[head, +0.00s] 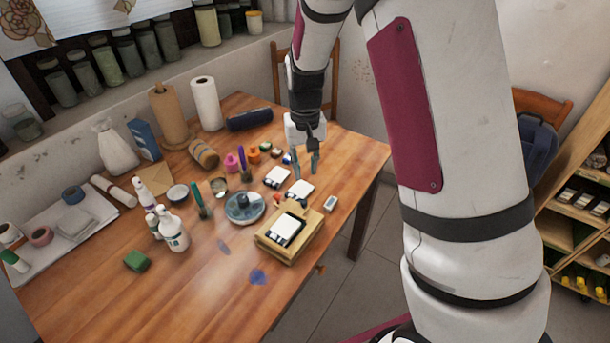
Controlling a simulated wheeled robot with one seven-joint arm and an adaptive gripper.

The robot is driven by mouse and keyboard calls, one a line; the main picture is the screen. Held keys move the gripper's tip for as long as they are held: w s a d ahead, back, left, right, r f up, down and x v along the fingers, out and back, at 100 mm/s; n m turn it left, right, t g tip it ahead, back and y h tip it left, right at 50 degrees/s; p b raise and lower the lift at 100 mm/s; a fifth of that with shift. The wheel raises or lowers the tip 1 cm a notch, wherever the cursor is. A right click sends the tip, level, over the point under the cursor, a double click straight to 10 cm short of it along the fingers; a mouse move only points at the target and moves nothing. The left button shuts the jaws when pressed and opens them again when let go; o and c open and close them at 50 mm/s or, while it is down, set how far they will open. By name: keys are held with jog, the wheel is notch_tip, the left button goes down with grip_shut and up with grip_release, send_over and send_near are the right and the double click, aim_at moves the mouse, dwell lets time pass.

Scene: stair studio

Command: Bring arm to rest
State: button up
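My arm comes down from the top of the head view, and my gripper (304,164) hangs over the back right part of the wooden table (190,290). Its two fingers point down and stand apart, with nothing visible between them. Small white square-topped items (299,188) lie on the table just below and in front of the fingers. I cannot tell the exact height of the fingertips above the tabletop.
A wooden block with a white-and-black piece (287,229), a round blue-grey dish (244,207), white bottles (172,231) and paper rolls (206,103) crowd the table. The front tabletop is mostly clear.

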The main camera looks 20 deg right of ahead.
jog(key=shift+r, duration=0.15)
dwell(0.3)
jog(key=s+a+r+n+t, duration=0.1)
jog(key=s+r+t, duration=0.2)
jog(key=s+r, duration=1.6)
jog(key=s+r+t, duration=0.1)
jog(key=s+r, duration=0.1)
jog(key=s, duration=0.5)
jog(key=shift+s+d+r+n+t, duration=0.15)
jog(key=shift+s+r+n+t, duration=0.2)
jog(key=shift+r+n+t, duration=0.05)
